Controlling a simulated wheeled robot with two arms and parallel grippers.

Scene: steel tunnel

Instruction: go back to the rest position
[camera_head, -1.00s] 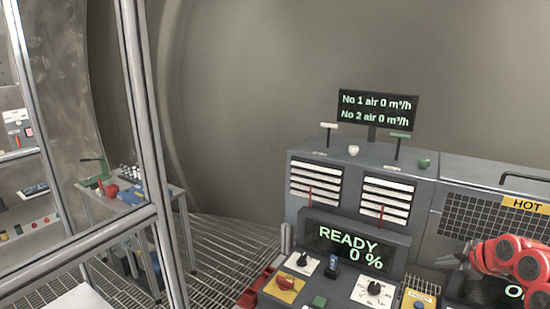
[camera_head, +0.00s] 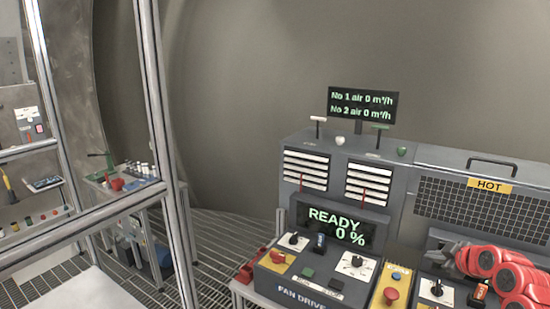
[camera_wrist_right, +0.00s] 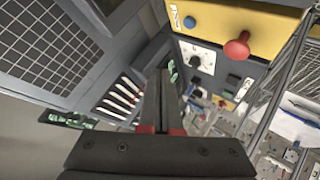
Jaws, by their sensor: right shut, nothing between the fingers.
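My right arm is red and comes in at the lower right of the head view. Its dark gripper (camera_head: 447,251) points left, in front of the console under the HOT mesh panel. In the right wrist view the two dark fingers (camera_wrist_right: 162,102) lie together, with nothing between them. My left gripper is in neither view.
The fan drive console (camera_head: 312,272) reads READY 0 %. A mesh panel (camera_head: 480,212) labelled HOT stands to its right. A sign (camera_head: 362,104) shows air 0 for No 1 and No 2. A metal frame (camera_head: 160,100) and a small bench (camera_head: 150,190) are at left.

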